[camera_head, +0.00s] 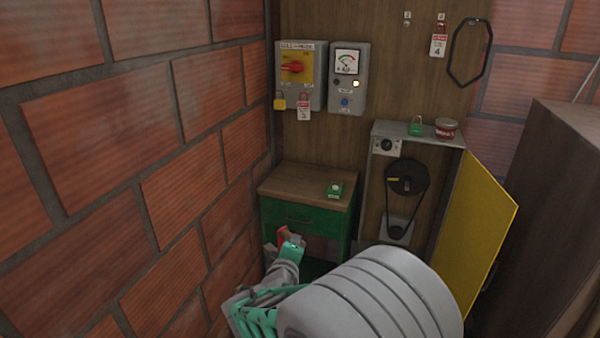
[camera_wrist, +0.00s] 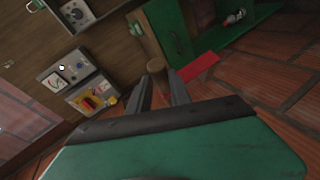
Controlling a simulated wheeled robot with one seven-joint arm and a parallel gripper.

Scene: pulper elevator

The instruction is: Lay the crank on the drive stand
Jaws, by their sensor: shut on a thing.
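My gripper (camera_head: 287,245) is in front of the green cabinet's lower part. In the wrist view its two fingers (camera_wrist: 164,88) are shut on what looks like the crank (camera_wrist: 155,72), with a round brown wooden grip at the fingertips. A flat red piece (camera_wrist: 200,67) shows beside the fingers; I cannot tell if it belongs to the crank. Red and brown bits also show at the fingertips in the head view. The likely drive stand is the grey housing (camera_head: 377,180) with a black wheel and belt inside, right of the gripper.
The housing's yellow door (camera_head: 475,235) stands open to the right. A brick wall (camera_head: 130,150) closes the left.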

